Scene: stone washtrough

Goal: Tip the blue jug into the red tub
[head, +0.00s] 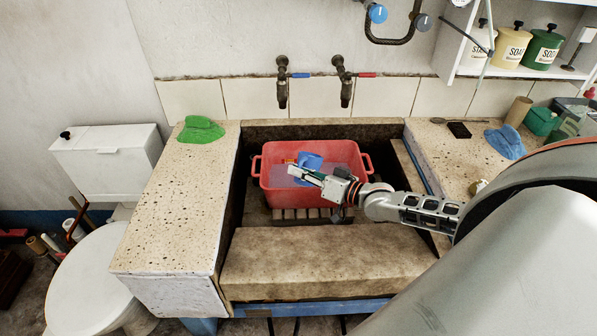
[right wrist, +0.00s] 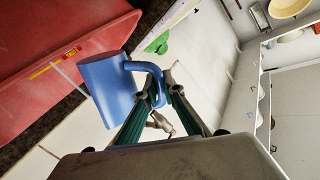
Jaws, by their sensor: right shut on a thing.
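The blue jug (head: 309,167) is over the red tub (head: 317,204) in the head view, partly hidden by my right gripper (head: 313,175). In the right wrist view the jug (right wrist: 108,88) shows with its handle between the fingers of my right gripper (right wrist: 168,92), which is shut on it. The jug looks tilted in the head view. The tub stands in the stone trough and shows some pale bluish content inside; I cannot tell whether anything is flowing from the jug. The tub also fills the upper left of the right wrist view (right wrist: 60,45). My left gripper is not in view.
Two taps (head: 282,85) are on the wall behind the trough. A green cloth (head: 198,130) lies on the left ledge and a blue cloth (head: 506,142) on the right ledge. The front stone slab (head: 310,262) is bare. A toilet (head: 95,270) stands at the left.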

